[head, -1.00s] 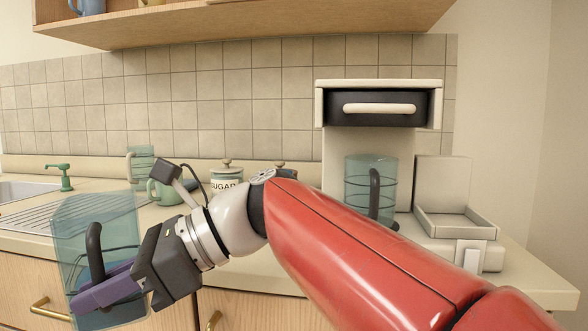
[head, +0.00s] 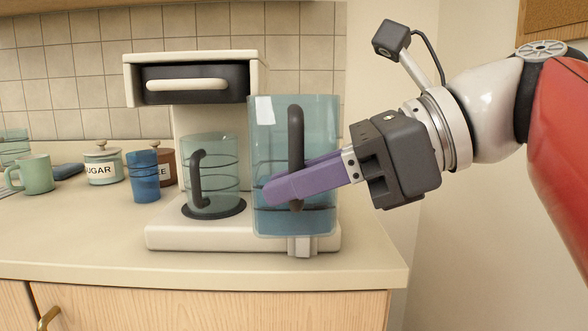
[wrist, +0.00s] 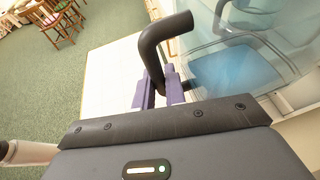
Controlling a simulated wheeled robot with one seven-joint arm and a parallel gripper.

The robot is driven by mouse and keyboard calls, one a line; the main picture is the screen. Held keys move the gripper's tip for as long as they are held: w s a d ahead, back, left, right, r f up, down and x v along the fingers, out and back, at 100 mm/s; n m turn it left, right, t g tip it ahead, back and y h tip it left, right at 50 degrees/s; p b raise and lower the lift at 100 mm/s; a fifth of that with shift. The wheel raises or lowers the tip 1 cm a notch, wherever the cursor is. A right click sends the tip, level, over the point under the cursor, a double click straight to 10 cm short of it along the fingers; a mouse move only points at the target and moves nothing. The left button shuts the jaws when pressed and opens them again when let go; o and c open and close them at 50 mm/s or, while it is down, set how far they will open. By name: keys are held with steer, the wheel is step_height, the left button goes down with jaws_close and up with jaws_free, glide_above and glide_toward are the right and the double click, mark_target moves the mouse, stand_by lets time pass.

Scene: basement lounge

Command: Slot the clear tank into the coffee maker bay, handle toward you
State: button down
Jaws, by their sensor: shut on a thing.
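My gripper (head: 283,187), with purple fingers, is shut on the dark handle (head: 296,135) of the clear bluish tank (head: 322,125). The wrist view shows the fingers (wrist: 160,92) at the handle (wrist: 152,45) and the tank (wrist: 285,50) beyond. The tank is upright, handle facing my camera, with a white label at upper left and a bluer lower part. The cream coffee maker (head: 165,238) stands on the counter. The tank overlaps its right side in the head view and hides the bay there. I cannot tell whether tank and machine touch.
A glass carafe (head: 225,160) sits on the coffee maker's dark plate. Left of it are a blue cup (head: 145,180), a sugar jar (head: 103,168), a partly hidden brown jar (head: 168,165) and a green mug (head: 36,175). The counter's right end (head: 385,262) is clear.

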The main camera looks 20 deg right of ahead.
steer(key=shift+s+d+r, duration=0.1)
steer(key=shift+d+r, duration=0.05)
steer(key=shift+d, duration=0.45)
steer(key=shift+r, duration=0.15)
